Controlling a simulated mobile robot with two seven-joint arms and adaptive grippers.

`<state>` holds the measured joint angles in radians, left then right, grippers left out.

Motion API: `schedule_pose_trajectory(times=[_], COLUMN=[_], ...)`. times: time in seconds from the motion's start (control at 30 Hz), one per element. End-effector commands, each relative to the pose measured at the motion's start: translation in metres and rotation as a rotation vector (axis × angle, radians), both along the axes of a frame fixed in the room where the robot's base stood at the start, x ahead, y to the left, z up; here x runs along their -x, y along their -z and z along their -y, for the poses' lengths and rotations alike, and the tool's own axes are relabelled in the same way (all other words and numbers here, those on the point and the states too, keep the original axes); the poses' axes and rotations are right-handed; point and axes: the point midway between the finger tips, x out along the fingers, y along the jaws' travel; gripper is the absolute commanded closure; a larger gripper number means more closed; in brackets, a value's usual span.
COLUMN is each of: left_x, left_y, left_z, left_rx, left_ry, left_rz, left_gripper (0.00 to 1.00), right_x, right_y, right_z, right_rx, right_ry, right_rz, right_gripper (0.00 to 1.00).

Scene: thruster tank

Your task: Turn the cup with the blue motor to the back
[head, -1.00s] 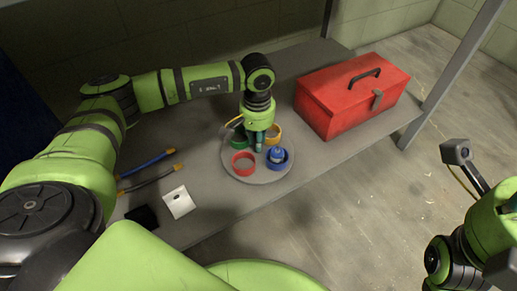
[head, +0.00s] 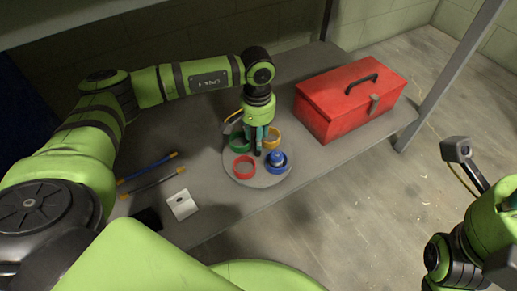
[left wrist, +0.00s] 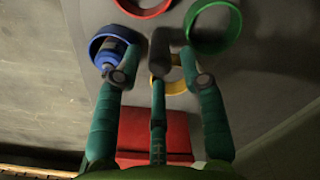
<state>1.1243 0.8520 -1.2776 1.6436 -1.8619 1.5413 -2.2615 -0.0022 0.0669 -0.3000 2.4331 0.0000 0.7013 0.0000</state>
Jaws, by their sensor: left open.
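A round grey turntable (head: 258,180) carries several coloured ring-like cups. The blue cup (head: 286,168) is at its front right and holds the blue motor (head: 277,156); the red cup (head: 243,176) is at the front left. The green cup (head: 236,141) and yellow cup (head: 275,140) are behind. In the left wrist view, the blue cup (left wrist: 95,45) with its motor (left wrist: 112,55) is beside one finger. My left gripper (head: 258,146) points down over the turntable's middle. Its fingers are spread around a grey post (left wrist: 160,48); whether they touch it cannot be told.
A red toolbox (head: 350,100) stands on the bench right of the turntable. Two cables (head: 150,180) and a white card (head: 181,204) lie at the left, with a small black item (head: 147,218) beside them. The bench's front edge runs close to the turntable.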

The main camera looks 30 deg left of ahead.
Motion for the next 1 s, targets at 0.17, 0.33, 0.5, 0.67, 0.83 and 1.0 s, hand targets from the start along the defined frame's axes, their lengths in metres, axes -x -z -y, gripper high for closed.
schedule_pose_trajectory(times=[0.17, 0.33, 0.5, 0.67, 0.83, 1.0], left_x=[0.000, 0.000, 0.000, 0.000, 0.000, 0.000], left_y=[-0.018, -0.032, -0.046, -0.053, -0.052, -0.052], left_z=[0.000, 0.000, 0.000, 0.000, 0.000, 0.000], left_rx=[0.000, 0.000, 0.000, 0.000, 0.000, 0.000], left_ry=[0.000, 0.000, 0.000, 0.000, 0.000, 0.000], left_rz=[0.001, 0.001, 0.002, 0.001, 0.000, 0.000], left_gripper=[0.59, 0.59, 0.59, 0.59, 0.59, 0.59], right_x=[0.000, 0.000, 0.000, 0.000, 0.000, 0.000], right_y=[-0.014, -0.024, -0.034, -0.039, -0.038, -0.038], right_z=[0.000, 0.000, 0.000, 0.000, 0.000, 0.000], right_rx=[0.000, 0.000, 0.000, 0.000, 0.000, 0.000], right_ry=[0.000, 0.000, 0.000, 0.000, 0.000, 0.000], right_rz=[0.000, 0.000, 0.000, 0.000, 0.000, 0.000], right_gripper=[0.55, 0.55, 0.55, 0.55, 0.55, 0.55])
